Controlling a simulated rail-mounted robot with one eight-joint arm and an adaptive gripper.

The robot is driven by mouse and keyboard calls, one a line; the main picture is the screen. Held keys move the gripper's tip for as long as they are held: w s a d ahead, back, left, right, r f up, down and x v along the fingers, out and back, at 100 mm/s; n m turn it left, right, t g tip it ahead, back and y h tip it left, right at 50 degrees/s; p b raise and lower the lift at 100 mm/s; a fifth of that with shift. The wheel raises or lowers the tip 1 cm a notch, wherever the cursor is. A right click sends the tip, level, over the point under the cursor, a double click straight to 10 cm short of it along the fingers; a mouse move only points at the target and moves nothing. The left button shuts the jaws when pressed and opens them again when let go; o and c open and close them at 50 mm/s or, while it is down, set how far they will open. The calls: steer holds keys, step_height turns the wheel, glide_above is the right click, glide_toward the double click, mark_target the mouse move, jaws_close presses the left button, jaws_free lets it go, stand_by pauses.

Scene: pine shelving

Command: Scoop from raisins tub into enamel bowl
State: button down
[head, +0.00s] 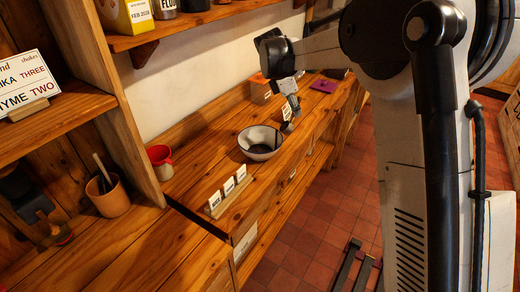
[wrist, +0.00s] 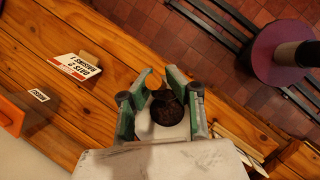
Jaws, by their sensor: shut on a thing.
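The enamel bowl (head: 260,152), pale with a dark rim, stands upright on the wooden counter in the head view. My gripper (head: 291,106) is beyond the bowl, up and right of it in the picture, over the counter. In the wrist view my gripper (wrist: 162,98) has its green-edged fingers closed in around a dark round opening with brown, grainy matter (wrist: 167,110). I cannot tell whether this is a held scoop or a tub below. The held thing is mostly hidden by the fingers. No raisins tub can be picked out for certain.
A card reading oats 2, raisins 1 (wrist: 75,67) stands on the counter. Bare counter lies left of the bowl.

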mark_target(284, 126)
steer(key=shift+a+f, duration=0.1)
steer(key=shift+a, duration=0.2)
steer(key=shift+h, duration=0.3)
steer(key=shift+a+f+h+b, duration=0.1)
steer(key=shift+a+h+b, duration=0.95)
steer(key=shift+a, duration=0.25)
steer(key=shift+s+a+h, duration=0.1)
steer(key=shift+a+h, duration=0.1)
steer(key=shift+h, duration=0.05)
steer(key=shift+a+r+h+b, duration=0.2)
steer(key=shift+a+h+b, duration=0.95)
steer(key=shift+a+h, duration=0.4)
steer(key=shift+a, duration=0.15)
steer(key=shift+a+f, duration=0.1)
